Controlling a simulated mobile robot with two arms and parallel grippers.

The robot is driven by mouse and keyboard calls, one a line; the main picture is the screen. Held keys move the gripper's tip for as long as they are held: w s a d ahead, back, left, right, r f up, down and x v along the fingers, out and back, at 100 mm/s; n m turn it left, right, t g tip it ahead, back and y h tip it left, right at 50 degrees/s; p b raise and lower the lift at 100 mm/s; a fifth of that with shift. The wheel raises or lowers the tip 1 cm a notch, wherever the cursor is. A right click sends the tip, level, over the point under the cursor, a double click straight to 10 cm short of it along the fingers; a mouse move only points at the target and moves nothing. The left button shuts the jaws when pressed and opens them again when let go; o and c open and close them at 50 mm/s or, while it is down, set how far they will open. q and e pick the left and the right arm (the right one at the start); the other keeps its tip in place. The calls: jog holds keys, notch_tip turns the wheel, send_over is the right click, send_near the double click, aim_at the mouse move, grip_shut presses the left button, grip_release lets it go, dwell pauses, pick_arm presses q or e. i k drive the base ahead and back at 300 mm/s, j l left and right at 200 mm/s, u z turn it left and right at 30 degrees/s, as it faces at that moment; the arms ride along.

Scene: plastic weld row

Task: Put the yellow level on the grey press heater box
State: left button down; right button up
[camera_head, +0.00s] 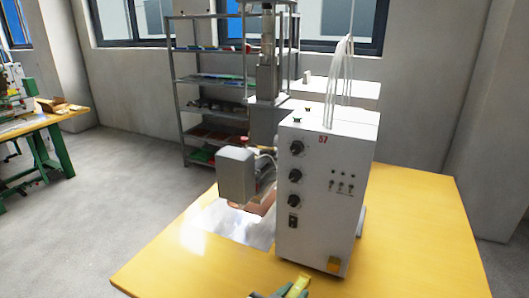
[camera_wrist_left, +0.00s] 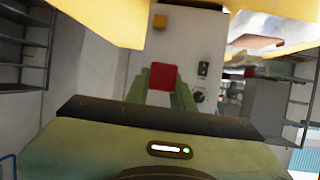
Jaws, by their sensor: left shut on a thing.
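I cannot tell which is the heater box. My right gripper is out of view.
The yellow table (camera_head: 420,235) is clear at the right and front left. A clear sheet (camera_head: 215,222) lies under the press. A cable bundle (camera_head: 338,75) rises above the tall box. A shelf rack (camera_head: 205,85) stands behind, and another bench (camera_head: 50,115) is far left.

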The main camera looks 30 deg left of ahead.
aim_at(236, 152)
jog(key=j+z, duration=0.25)
jog(key=j, duration=0.4)
jog(key=j+z, duration=0.25)
jog(key=j, duration=0.45)
jog(key=k+j+z, duration=0.15)
jog(key=j+z, duration=0.15)
jog(key=j, duration=0.35)
jog(key=k+j, duration=0.1)
jog(key=j, duration=0.4)
jog(key=k+j, duration=0.1)
jog(key=j, duration=0.4)
jog(key=k+j, duration=0.1)
jog(key=j, duration=0.9)
jog(key=k+j+z, duration=0.1)
jog(key=j, duration=0.4)
jog(key=k+j, duration=0.2)
jog(key=j, duration=0.3)
jog(key=i+l, duration=0.15)
jog(key=l, duration=0.15)
jog(key=i+l, duration=0.15)
jog(key=l, duration=0.15)
